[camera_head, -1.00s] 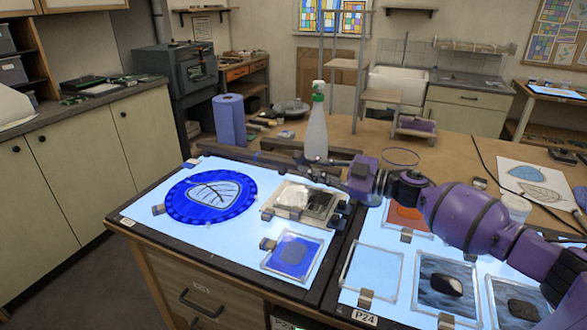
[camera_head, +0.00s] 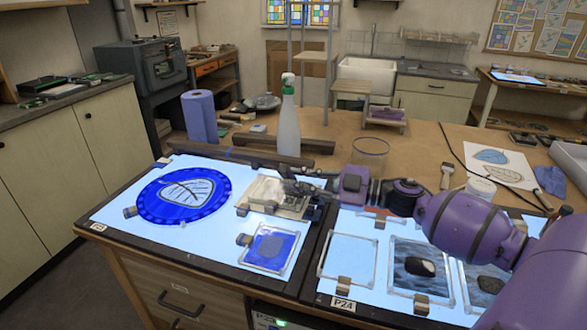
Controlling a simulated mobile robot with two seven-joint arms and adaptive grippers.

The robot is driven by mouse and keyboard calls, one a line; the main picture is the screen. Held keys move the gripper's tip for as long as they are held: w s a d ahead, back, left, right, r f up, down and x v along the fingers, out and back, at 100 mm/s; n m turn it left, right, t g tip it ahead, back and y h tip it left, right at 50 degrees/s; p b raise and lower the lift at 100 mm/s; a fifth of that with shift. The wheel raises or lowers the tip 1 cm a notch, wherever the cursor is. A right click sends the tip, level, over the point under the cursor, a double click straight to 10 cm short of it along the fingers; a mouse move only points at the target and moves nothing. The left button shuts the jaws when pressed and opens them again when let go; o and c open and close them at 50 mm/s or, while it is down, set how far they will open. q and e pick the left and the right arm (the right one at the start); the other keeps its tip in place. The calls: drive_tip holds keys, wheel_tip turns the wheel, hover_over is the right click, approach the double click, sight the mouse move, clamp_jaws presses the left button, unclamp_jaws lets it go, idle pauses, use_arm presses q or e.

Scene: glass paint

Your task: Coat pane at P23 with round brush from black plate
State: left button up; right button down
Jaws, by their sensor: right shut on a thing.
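My right gripper (camera_head: 300,188) comes in from the right, low over the left light panel (camera_head: 113,203). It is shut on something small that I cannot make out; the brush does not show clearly. Under and beside its fingers lies a framed pane or tray (camera_head: 262,190) with pale and dark patches, partly hidden by the gripper. A round blue piece with a leaf drawing (camera_head: 184,194) lies to the left. My left gripper is not in view.
A spray bottle (camera_head: 288,125) and a blue paper roll (camera_head: 199,118) stand behind the panel. A dark bar (camera_head: 283,145) lies along its back. A clear jar (camera_head: 370,152) stands behind.

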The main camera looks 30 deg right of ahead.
drive_tip(key=x, duration=0.3)
drive_tip(key=shift+s+a+b, duration=0.2)
drive_tip(key=shift+s+b, duration=0.05)
drive_tip(key=shift+b, duration=0.05)
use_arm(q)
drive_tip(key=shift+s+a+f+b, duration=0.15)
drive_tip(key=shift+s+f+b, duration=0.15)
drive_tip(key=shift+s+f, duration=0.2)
use_arm(e)
drive_tip(key=x, duration=0.8)
drive_tip(key=shift+w+a+f, duration=0.15)
drive_tip(key=shift+w, duration=0.05)
use_arm(q)
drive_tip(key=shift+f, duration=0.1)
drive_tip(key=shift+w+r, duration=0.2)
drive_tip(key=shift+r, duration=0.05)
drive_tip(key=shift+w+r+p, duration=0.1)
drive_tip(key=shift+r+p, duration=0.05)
drive_tip(key=shift+p, duration=0.15)
